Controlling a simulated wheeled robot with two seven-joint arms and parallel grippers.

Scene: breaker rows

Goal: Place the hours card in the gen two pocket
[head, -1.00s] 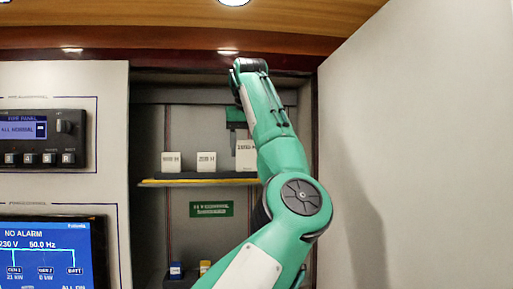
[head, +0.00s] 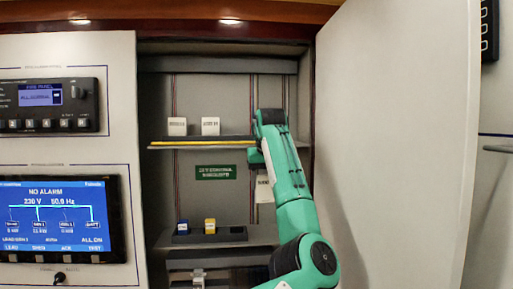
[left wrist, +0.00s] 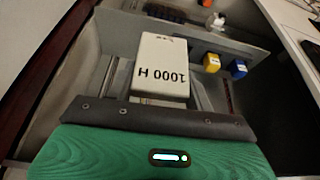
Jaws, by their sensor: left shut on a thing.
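The white hours card (left wrist: 160,68) reads "1000 H", upside down, in the left wrist view. My left gripper (left wrist: 158,92) is shut on it, with a finger at each side. In the head view, my left gripper (head: 262,172) holds the card (head: 264,190) below the shelf, to the right of the green sign and above the lower ledge. The card is apart from the ledge and partly hidden by my arm. A blue piece (head: 183,228) and a yellow piece (head: 210,226) stand on the ledge. No pocket label is legible, so I cannot tell which is gen two.
Two other white cards (head: 210,126) stand on the yellow-edged shelf (head: 200,144). The dark lower ledge (head: 235,235) has free room right of the yellow piece. A control screen (head: 62,215) is on the left panel. An open pale door (head: 400,140) bounds the right.

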